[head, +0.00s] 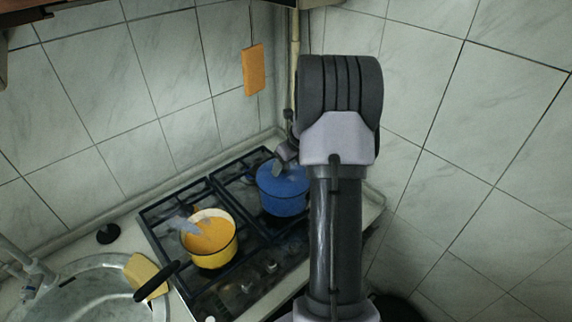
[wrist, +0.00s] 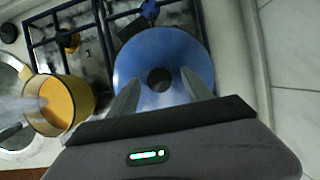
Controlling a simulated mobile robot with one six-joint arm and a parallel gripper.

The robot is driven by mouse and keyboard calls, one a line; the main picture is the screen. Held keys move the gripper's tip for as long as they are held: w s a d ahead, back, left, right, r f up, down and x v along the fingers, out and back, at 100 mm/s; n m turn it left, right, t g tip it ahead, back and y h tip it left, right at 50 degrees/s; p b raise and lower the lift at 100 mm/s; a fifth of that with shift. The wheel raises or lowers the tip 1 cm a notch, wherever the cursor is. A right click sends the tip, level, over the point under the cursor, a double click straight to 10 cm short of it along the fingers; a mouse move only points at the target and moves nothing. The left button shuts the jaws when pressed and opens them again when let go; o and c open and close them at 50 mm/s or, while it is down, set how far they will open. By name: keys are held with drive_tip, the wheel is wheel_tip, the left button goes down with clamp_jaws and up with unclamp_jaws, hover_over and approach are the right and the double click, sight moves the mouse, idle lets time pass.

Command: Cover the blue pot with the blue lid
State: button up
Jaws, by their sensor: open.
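The blue pot (head: 284,203) stands on the back right of the gas hob. The blue lid (wrist: 145,57), a round disc with a dark knob (wrist: 160,80), fills the pot's top and looks seated on it. In the head view the lid (head: 290,180) is partly behind my gripper (head: 279,164). In the wrist view my gripper (wrist: 162,86) is open, with one finger on each side of the knob and a gap to it. Most of the pot's body is hidden under the lid in the wrist view; a blue handle (wrist: 149,9) shows beyond it.
A yellow pot (head: 212,252) with orange contents and a black handle (head: 156,281) steams at the front left of the hob. A steel sink (head: 85,298) lies left, with a yellowish sponge-like piece (head: 143,273) at its edge. Tiled walls stand behind and right.

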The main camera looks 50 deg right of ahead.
drive_tip(key=d+p+v, duration=0.1)
drive_tip(key=p+v, duration=0.2)
drive_tip(key=v, duration=1.4)
drive_tip(key=shift+a+r+p, duration=0.2)
drive_tip(key=shift+a+p, duration=0.1)
drive_tip(key=shift+a, duration=0.2)
